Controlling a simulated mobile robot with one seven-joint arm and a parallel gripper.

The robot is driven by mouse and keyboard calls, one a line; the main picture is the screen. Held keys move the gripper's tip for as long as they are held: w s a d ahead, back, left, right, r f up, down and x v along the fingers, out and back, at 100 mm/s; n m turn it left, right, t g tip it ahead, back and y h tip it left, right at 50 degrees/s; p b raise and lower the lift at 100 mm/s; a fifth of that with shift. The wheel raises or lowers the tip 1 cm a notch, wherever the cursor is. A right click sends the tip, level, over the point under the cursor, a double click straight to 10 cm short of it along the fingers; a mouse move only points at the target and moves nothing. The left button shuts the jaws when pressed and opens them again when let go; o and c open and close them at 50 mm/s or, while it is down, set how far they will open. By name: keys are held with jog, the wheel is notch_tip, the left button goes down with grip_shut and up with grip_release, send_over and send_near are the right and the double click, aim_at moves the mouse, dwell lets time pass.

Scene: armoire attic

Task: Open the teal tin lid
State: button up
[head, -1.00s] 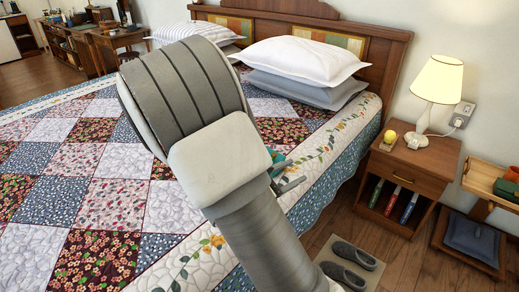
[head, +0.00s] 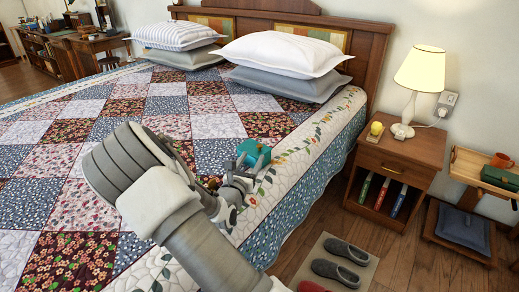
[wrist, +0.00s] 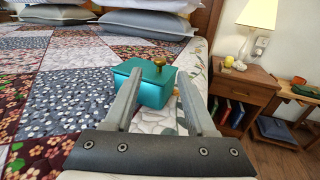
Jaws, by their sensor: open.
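The teal tin (wrist: 150,88) sits on the quilted bed, its lid (wrist: 148,70) closed with a round brass knob (wrist: 160,62) on top. In the head view the tin (head: 254,150) is small and partly hidden behind my gripper (head: 259,166). In the wrist view my gripper (wrist: 153,92) is open, its two fingers apart and pointing toward the tin, with nothing held. The tin shows between the fingers and beyond them; I cannot tell whether a finger touches it.
Pillows (head: 285,58) lie by the headboard (head: 350,45). A nightstand (head: 395,165) with a lit lamp (head: 418,75) stands right of the bed. Slippers (head: 335,272) lie on a floor mat (head: 372,262). A tray shelf (head: 468,165) is at far right. The quilt (head: 60,200) is clear to the left.

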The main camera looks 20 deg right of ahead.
aim_at(259, 146)
jog(key=b+x, duration=0.2)
jog(key=x, duration=0.6)
jog(key=shift+w+d, duration=0.2)
jog(key=shift+w, duration=0.05)
grip_shut()
dwell(1.0)
